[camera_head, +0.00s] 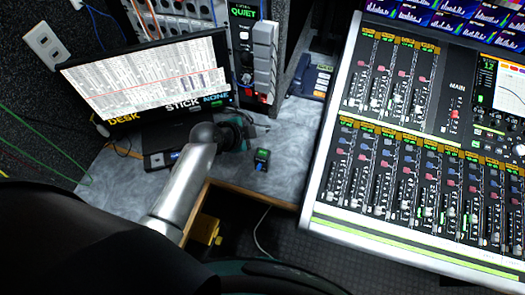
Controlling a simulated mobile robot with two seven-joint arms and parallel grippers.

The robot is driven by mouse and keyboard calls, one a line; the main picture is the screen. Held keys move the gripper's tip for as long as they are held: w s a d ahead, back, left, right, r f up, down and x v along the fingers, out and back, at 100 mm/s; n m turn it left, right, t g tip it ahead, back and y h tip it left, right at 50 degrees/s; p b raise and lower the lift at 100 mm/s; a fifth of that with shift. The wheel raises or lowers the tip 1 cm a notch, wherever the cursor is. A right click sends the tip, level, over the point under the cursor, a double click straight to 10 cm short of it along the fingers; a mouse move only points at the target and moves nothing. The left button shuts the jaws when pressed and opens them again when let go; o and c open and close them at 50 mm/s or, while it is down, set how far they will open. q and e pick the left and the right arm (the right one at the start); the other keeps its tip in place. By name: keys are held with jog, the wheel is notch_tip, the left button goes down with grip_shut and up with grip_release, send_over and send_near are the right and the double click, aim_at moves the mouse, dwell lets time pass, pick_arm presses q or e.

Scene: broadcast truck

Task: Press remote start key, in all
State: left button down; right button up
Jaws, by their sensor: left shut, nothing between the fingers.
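My left arm reaches in from the lower left, and my left gripper (248,130) is over the grey desk top, in front of the monitor's right end. Its fingers are small and dark here, and it is shut with nothing in it. I cannot read a remote start key label on anything. A rack panel (244,50) with a green QUIET sign and several keys stands behind the gripper. My right gripper is not in view.
A monitor (150,75) reading DESK, STICK, NONE stands at the left. A large mixing console (310,205) fills the right. A blue-grey box (314,78) sits between rack and console. Bare desk (290,135) lies right of the gripper. The desk has a wooden front edge (250,191).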

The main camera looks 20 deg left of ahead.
pick_arm(q)
jog(key=shift+f, duration=0.1)
dwell(0.3)
jog(key=b, duration=0.8)
send_over(259, 154)
notch_tip(259, 154, down, 8)
jog(key=shift+r, duration=0.1)
jog(key=shift+f, duration=0.45)
jog(key=shift+s+f, duration=0.1)
dwell(1.2)
jog(key=shift+f+b, duration=0.3)
jog(key=shift+b, duration=0.15)
jog(key=shift+f+b, duration=0.3)
jog(key=shift+f, duration=0.05)
dwell(0.4)
dwell(0.3)
jog(key=shift+r+p, duration=0.8)
jog(key=shift+p, duration=0.05)
